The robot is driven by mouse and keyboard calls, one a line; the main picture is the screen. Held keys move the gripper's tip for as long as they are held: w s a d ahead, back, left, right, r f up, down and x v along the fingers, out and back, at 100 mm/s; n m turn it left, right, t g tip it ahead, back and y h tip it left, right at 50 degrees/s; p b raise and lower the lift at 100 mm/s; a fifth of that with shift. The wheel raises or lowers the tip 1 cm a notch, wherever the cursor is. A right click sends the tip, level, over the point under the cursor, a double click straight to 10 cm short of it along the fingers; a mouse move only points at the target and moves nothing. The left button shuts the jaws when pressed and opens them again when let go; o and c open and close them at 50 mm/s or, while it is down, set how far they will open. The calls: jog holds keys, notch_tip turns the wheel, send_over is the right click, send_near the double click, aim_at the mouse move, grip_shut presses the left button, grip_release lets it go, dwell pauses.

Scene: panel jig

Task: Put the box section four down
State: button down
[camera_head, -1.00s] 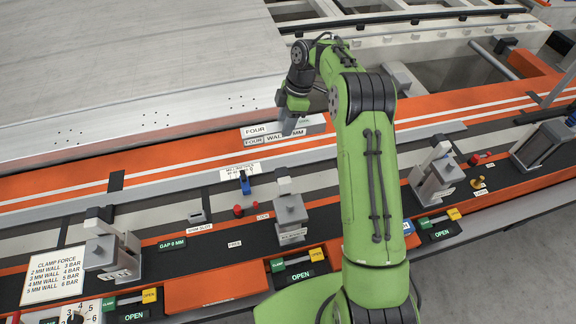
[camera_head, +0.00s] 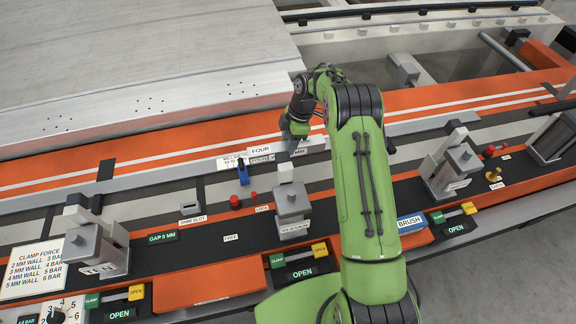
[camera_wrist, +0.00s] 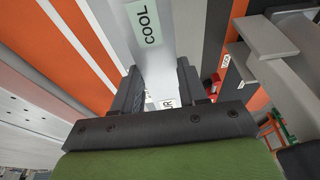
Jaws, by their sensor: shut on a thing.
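The box section four (camera_head: 316,143) is a short grey bar with white labels, one reading FOUR. My gripper (camera_head: 295,138) is shut on it, with the arm reaching from the front. In the head view the bar lies over the near edge of the orange strip, by the grey rail. I cannot tell whether it touches anything below. In the wrist view the bar (camera_wrist: 156,72) runs between the two dark fingers (camera_wrist: 160,95) and carries a COOL label. The fingers hide part of it.
Grey clamp blocks (camera_head: 292,203), (camera_head: 455,170) and (camera_head: 98,250) stand on the dark jig bed. A blue piece (camera_head: 243,174) and red knobs (camera_head: 235,202) lie close in front of the bar. A wide pale table (camera_head: 130,50) is clear behind.

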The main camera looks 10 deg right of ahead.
notch_tip(320, 180, down, 7)
jog(key=shift+w+f, duration=0.1)
jog(key=shift+f, duration=0.2)
jog(key=c, duration=0.6)
grip_release()
